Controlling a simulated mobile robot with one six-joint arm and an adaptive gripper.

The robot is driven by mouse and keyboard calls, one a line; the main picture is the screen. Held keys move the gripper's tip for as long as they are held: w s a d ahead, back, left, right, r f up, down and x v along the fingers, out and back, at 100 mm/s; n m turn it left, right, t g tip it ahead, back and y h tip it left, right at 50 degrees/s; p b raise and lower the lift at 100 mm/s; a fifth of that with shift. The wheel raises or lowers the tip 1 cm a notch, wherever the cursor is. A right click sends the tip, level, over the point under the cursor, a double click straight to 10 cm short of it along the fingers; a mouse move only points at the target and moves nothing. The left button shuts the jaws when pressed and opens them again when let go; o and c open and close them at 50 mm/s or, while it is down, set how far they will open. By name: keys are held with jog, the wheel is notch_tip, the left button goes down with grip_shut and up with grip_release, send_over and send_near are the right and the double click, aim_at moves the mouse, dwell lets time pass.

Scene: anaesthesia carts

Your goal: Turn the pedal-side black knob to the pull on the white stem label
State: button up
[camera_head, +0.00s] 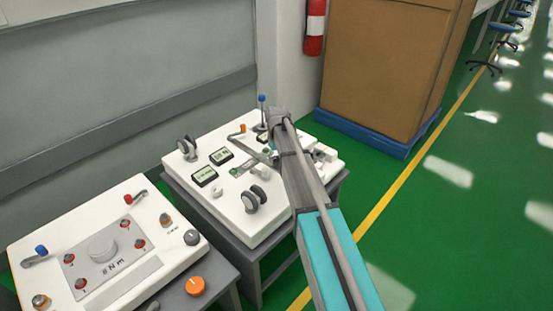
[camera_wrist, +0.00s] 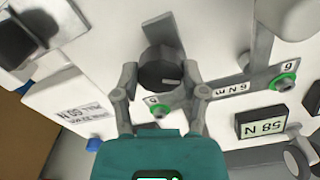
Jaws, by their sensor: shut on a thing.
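In the wrist view a dark, round knob (camera_wrist: 158,72) stands on the white panel, with a short pale pointer mark on its face. My gripper (camera_wrist: 160,73) is shut on it, one finger on each side. A white label with dark print (camera_wrist: 84,115) lies on the panel to the left. A grey strip (camera_wrist: 225,90) with printed marks and green-ringed buttons runs right of the knob. I cannot tell which print is the stem label. In the head view my arm reaches over the farther white cart (camera_head: 240,222) and hides the gripped knob.
A display box (camera_wrist: 262,122) and a grey lever (camera_wrist: 249,58) are right of my gripper. A black block (camera_wrist: 22,42) is upper left. The nearer cart (camera_head: 40,262) has an orange knob (camera_head: 195,286) beside it. A cardboard box (camera_head: 385,60) stands behind; green floor is open at right.

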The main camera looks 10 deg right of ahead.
aim_at(277, 159)
jog(key=shift+s, duration=0.1)
jog(key=o, duration=1.1)
jog(key=shift+o, duration=0.2)
jog(key=shift+m, duration=0.4)
jog(key=m, duration=0.4)
jog(key=shift+m, duration=0.4)
jog(key=m, duration=0.6)
notch_tip(277, 159, up, 14)
jog(key=p, duration=1.4)
jog(key=s+r+n+p, duration=0.2)
jog(key=s+r+p, duration=0.2)
jog(key=s, duration=0.6)
jog(key=s+r+n+p, duration=0.3)
jog(key=s+r+p, duration=0.2)
jog(key=s, duration=0.5)
jog(key=shift+s+n, duration=0.2)
jog(key=shift+n, duration=0.1)
